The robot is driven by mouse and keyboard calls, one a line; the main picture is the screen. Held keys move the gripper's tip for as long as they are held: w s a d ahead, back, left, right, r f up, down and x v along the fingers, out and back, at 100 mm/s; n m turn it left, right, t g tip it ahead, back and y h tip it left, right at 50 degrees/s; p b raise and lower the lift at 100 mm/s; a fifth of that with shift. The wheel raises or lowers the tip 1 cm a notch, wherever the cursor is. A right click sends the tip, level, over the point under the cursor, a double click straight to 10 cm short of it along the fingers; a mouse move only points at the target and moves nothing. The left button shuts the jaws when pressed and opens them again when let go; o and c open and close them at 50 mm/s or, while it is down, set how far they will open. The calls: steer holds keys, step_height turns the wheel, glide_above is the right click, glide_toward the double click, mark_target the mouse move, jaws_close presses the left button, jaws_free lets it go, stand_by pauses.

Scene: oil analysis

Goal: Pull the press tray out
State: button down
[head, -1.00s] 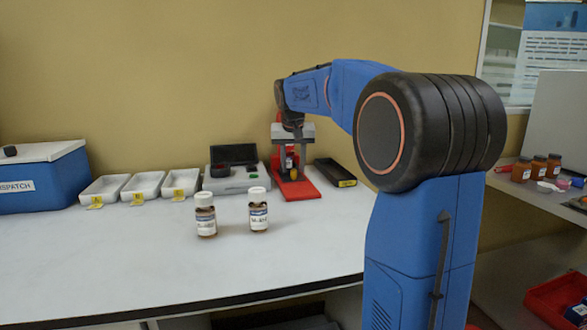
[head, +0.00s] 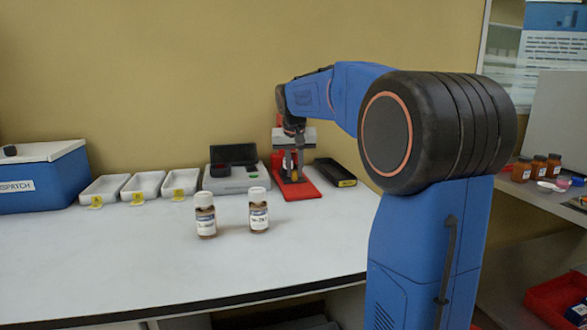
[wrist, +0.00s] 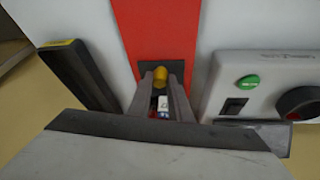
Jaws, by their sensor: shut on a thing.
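The red press (head: 312,191) stands at the back of the bench, its flat red base reaching toward the front. In the wrist view the red base (wrist: 158,25) runs up the picture, with the dark press tray (wrist: 150,67) on it. A yellow knob (wrist: 160,77) is at the tray's end. My gripper (wrist: 161,80) has one finger on each side of the knob and is shut on it. In the head view my gripper (head: 291,174) is low in front of the press. A small item with a white and red-blue surface (wrist: 163,106) shows between the fingers.
A black tray (head: 334,172) is right of the press; a grey device with a green button (head: 231,180) is left. Two labelled bottles (head: 205,215) (head: 258,211) stand nearer the front. White trays (head: 142,187) and a blue box (head: 45,178) are further left.

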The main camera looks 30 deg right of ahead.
steer(key=s+a, duration=0.1)
steer(key=s, duration=0.5)
steer(key=s+a, duration=0.1)
steer(key=s, duration=0.2)
steer(key=shift+s+a, duration=0.1)
steer(key=shift+a, duration=0.2)
steer(key=shift+s, duration=0.15)
steer(key=c, duration=1.6)
jaws_free()
steer(key=shift+s, duration=0.15)
steer(key=shift+c, duration=0.2)
steer(key=shift+a+r, duration=0.1)
steer(key=v, duration=1.7)
steer(key=shift+r, duration=0.15)
